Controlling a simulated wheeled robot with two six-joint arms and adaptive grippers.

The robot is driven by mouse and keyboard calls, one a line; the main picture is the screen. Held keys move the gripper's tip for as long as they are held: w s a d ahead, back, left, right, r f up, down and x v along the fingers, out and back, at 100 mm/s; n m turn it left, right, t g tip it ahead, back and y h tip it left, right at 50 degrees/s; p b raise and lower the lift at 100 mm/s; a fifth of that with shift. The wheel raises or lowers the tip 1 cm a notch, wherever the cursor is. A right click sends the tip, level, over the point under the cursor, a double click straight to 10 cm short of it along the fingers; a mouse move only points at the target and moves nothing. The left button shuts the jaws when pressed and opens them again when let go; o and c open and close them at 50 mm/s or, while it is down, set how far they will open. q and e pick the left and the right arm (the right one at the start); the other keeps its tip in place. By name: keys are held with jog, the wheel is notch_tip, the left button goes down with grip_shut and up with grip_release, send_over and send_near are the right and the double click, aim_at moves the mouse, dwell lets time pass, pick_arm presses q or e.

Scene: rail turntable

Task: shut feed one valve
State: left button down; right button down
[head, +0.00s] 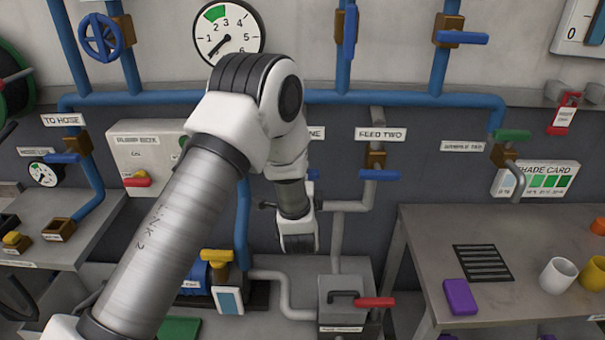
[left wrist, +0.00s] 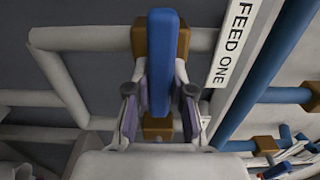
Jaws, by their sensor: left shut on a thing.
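In the left wrist view, the feed one valve has a brass body (left wrist: 182,42) on a grey pipe and a blue lever handle (left wrist: 162,45). The label FEED ONE (left wrist: 235,40) is beside it. The handle lies across the line of the pipe. My left gripper (left wrist: 160,85) has one finger on each side of the handle and is shut on it. In the head view my left arm covers most of this valve, with only a bit of blue showing at the arm's right edge, and the fingers are hidden. My right gripper is not in view.
The feed two valve (head: 376,160) with a blue handle is just right of my arm. A red-handled valve (head: 374,302) sits on a grey box below. A yellow-handled valve (head: 216,256) stands low left of my gripper. A bench (head: 420,250) with cups is at right.

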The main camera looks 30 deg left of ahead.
pick_arm(q)
jog(key=c, duration=1)
grip_release()
jog(key=v, duration=1.2)
jog(key=shift+a, duration=0.1)
jog(key=shift+f, duration=0.15)
